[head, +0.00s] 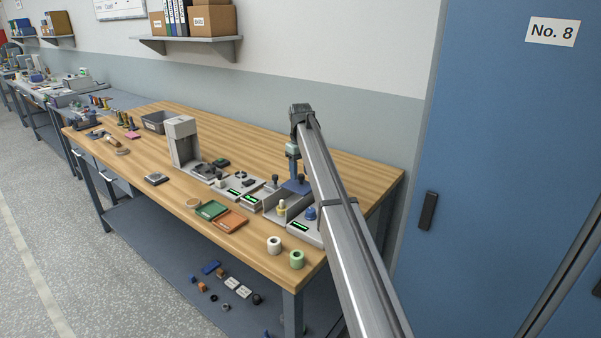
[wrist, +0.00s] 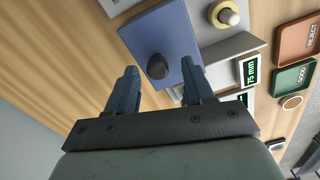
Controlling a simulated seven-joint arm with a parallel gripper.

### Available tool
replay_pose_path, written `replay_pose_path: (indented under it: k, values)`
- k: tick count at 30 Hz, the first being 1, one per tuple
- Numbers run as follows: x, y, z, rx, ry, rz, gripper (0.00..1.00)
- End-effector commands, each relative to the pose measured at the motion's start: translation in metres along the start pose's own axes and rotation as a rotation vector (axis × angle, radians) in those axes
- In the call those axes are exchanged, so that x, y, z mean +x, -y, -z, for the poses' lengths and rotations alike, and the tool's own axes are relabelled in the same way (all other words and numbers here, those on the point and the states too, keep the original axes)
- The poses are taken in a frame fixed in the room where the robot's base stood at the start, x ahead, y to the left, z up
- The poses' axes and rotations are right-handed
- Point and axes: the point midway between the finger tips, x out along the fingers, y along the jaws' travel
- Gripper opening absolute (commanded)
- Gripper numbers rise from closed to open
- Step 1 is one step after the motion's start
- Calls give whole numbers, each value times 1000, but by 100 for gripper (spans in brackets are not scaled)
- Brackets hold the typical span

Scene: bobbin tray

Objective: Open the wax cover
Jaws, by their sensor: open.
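A flat blue cover (wrist: 166,35) with a round dark knob (wrist: 157,66) fills the upper middle of the wrist view. The blue cover also shows in the head view (head: 297,187), at the right end of the bench, partly behind my arm. I take it as the wax cover, and it appears to lie flat. My gripper (wrist: 160,76) is open, with its two blue fingers pointing toward the cover. The knob appears between the fingertips in the wrist view, with a gap on each side. My gripper also shows in the head view (head: 292,168), just above the cover. Contact cannot be seen.
A grey device with a cream-topped peg (wrist: 228,15) stands beside the cover. Green (head: 211,209) and orange (head: 229,220) trays lie near the front edge, with white (head: 274,245) and green (head: 297,259) spools at the corner. A tall grey machine (head: 182,143) stands left.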

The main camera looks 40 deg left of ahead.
Motion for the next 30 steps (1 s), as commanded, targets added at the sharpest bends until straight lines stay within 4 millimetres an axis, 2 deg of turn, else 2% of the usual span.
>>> replay_pose_path:
  k: [15,18,24,30]
  values:
    - [-94,-1,1,0,-1,-1,52]
    - [-108,0,1,0,-1,0,52]
    - [-127,0,0,0,0,0,52]
    - [-131,0,0,0,1,0,52]
